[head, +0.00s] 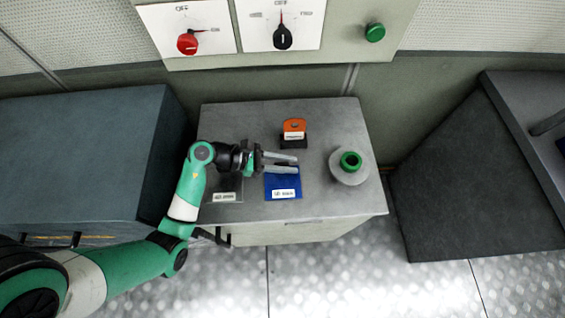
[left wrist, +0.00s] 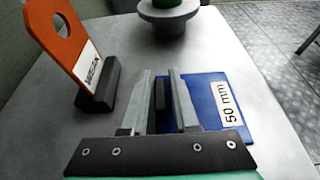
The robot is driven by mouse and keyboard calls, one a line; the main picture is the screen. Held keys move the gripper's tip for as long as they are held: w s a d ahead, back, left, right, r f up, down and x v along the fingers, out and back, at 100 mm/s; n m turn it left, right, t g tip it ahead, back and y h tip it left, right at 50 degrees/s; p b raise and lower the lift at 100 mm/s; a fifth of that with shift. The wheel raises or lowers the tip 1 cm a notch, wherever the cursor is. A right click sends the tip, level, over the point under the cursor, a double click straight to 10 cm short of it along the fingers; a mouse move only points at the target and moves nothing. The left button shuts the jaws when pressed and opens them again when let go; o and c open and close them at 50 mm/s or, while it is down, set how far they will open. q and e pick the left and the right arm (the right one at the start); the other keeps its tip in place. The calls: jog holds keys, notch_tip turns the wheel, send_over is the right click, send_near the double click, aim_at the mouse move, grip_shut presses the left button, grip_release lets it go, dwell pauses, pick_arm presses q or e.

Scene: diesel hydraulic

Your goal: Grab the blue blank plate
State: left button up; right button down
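The blue plate (head: 283,182) lies on the grey cabinet top, with a white label on its near part. In the left wrist view the blue plate (left wrist: 208,90) shows to the right of and behind the fingers, its label reading "50 mm". My left gripper (head: 292,164) is over the plate's far edge, its two fingers apart. In the left wrist view my left gripper (left wrist: 160,75) has a small dark upright piece (left wrist: 158,95) between its fingers, with a gap visible. Whether a finger touches it, I cannot tell. My right gripper is not in view.
An orange plate (head: 294,126) stands upright in a black base just beyond the fingers. A round grey piece with a green ring (head: 351,161) is to the right. A grey labelled plate (head: 224,190) lies left, below my arm. A switch panel (head: 350,40) is behind.

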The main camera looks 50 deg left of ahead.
pick_arm(q)
grip_shut()
dwell(1.1)
